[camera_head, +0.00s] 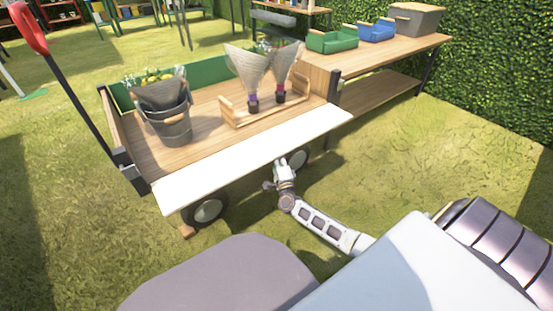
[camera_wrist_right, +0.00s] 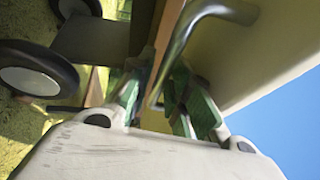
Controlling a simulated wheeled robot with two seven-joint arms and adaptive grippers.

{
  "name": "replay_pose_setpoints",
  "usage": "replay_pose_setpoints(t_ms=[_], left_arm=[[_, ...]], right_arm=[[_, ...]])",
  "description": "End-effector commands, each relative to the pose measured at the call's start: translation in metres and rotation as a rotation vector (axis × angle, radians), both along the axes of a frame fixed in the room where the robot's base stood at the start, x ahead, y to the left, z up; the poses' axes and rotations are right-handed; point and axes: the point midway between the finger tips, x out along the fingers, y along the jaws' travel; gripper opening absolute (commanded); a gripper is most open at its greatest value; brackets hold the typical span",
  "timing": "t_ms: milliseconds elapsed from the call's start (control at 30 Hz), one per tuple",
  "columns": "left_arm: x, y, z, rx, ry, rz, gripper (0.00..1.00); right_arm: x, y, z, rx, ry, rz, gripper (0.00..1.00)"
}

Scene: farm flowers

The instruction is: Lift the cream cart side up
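The cream cart side (camera_head: 250,160) is a long flat board, folded outward along the near edge of the wooden cart (camera_head: 195,130). My right gripper (camera_head: 281,163) is at the outer edge of this side, right of its middle, with its tip low against the board. In the right wrist view the cream side (camera_wrist_right: 275,50) fills the upper right, with a bent metal handle (camera_wrist_right: 185,40) on it. The right gripper (camera_wrist_right: 158,85) has its green-padded fingers apart, with the handle close to the right finger; firm contact is unclear. My left gripper is out of view.
The cart holds a grey bucket (camera_head: 169,122) of flowers and a wooden rack (camera_head: 272,110) with wrapped bouquets. A cart wheel (camera_head: 208,210) is below the side. A table (camera_head: 385,60) with bins adjoins at the right. Grass on the right is clear.

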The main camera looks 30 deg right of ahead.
Motion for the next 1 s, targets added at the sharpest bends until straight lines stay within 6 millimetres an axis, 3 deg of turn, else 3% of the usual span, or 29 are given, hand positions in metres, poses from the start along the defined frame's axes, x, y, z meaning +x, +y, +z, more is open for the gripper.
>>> replay_pose_setpoints(t_ms=[367, 500, 1000], left_arm=[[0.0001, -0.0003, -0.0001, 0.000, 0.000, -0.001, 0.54], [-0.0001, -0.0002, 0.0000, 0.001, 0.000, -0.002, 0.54], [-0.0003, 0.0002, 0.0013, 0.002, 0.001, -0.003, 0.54]], right_arm=[[0.0017, -0.0008, 0.0003, 0.000, 0.000, 0.000, 0.18], [0.0017, -0.0008, 0.0003, 0.000, 0.000, 0.000, 0.00], [0.0015, -0.0008, 0.0005, 0.000, 0.003, -0.001, 0.00]])
